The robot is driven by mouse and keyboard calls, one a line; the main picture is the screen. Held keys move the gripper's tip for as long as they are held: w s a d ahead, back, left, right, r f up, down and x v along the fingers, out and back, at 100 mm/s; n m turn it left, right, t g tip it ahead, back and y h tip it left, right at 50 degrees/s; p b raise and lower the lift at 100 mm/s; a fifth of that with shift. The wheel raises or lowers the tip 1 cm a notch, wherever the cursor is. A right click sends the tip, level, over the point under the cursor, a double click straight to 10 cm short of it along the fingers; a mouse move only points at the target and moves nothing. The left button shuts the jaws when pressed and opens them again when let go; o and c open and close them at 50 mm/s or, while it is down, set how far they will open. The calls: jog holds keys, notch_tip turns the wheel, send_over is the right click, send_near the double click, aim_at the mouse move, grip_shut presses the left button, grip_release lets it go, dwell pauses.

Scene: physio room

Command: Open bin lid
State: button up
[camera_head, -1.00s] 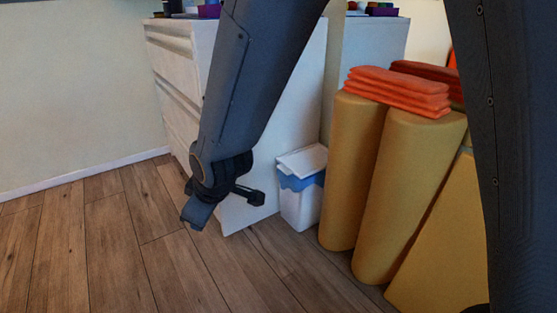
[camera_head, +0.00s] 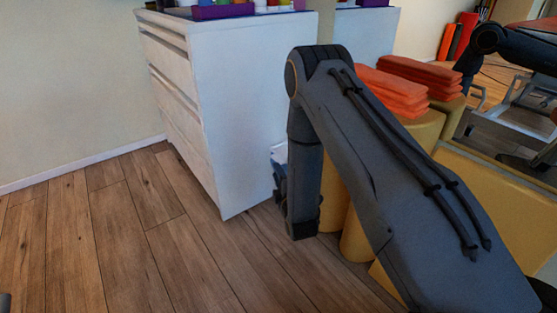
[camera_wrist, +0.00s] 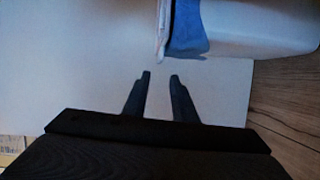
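The white bin shows at the top right of the wrist view (camera_wrist: 260,22), with a blue liner band (camera_wrist: 186,32) at its rim. The thin pale edge of its lid (camera_wrist: 162,30) lies left of the liner. My gripper (camera_wrist: 161,76) points toward the lid edge. Its two fingers are apart with nothing between them, and there seems to be a gap to the lid. In the head view my arm hides most of the bin; a small pale piece of the lid (camera_head: 279,152) shows beside the cabinet. The fingertips are hard to make out there.
A white drawer cabinet (camera_head: 250,110) stands left of the bin, its side close to my gripper. Yellow rolls (camera_head: 356,240) with orange folded pads (camera_head: 392,90) on top stand to the right, behind my arm. The wood floor (camera_head: 120,240) is clear at the left.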

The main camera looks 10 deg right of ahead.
jog(key=shift+t, duration=0.3)
jog(key=w+b, duration=0.1)
jog(key=w, duration=0.1)
jog(key=w+b, duration=0.1)
jog(key=w, duration=0.1)
jog(key=w+d+b, duration=0.1)
jog(key=w, duration=0.2)
jog(key=shift+f, duration=0.2)
grip_shut()
